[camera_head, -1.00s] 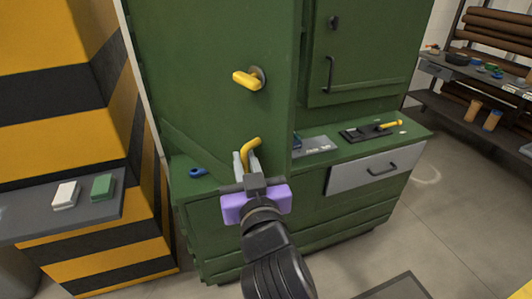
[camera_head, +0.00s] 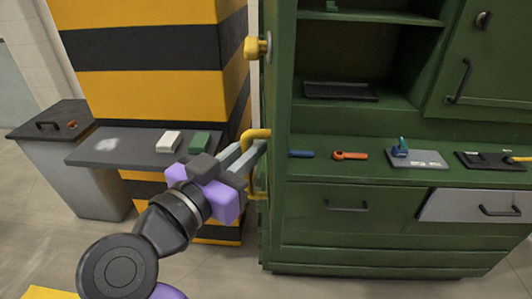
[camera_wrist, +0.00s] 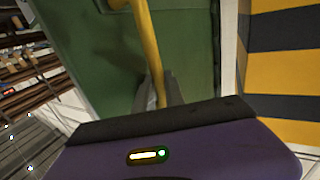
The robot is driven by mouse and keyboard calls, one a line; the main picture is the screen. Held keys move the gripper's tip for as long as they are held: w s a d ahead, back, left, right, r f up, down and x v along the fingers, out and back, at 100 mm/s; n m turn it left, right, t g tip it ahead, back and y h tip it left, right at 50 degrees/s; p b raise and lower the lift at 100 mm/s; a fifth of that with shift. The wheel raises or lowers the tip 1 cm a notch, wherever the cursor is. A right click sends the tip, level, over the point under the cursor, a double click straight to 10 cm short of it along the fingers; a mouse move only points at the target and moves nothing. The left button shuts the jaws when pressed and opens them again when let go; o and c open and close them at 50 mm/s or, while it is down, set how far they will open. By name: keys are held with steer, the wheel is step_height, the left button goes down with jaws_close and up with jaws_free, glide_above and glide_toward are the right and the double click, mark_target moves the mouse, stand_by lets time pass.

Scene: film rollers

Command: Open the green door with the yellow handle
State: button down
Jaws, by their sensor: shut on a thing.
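The green door (camera_head: 277,110) stands swung open and shows nearly edge-on in the head view. Its face fills the middle of the wrist view (camera_wrist: 192,55). The yellow handle (camera_head: 256,134) is a curved bar on the door's left side, and it runs down between my fingers in the wrist view (camera_wrist: 148,45). My gripper (camera_head: 250,152) is shut on the handle; the fingers hide part of it. A yellow knob (camera_head: 255,47) sits higher on the same door face. The cabinet interior (camera_head: 370,60) right of the door is exposed.
A black tray (camera_head: 340,92) lies on a cabinet shelf. Several small tools, including an orange wrench (camera_head: 350,156), lie on the green counter. A grey side table (camera_head: 120,150) with two small blocks and a striped pillar (camera_head: 140,50) stand left of the door.

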steer(key=shift+s+a+f, duration=0.15)
steer(key=shift+a, duration=0.2)
steer(key=c, duration=1.4)
jaws_free()
steer(key=shift+s, duration=0.1)
steer(key=shift+s, duration=0.1)
steer(key=b+v, duration=0.1)
steer(key=v, duration=0.6)
steer(key=shift+s+a, duration=0.2)
steer(key=shift+s, duration=0.1)
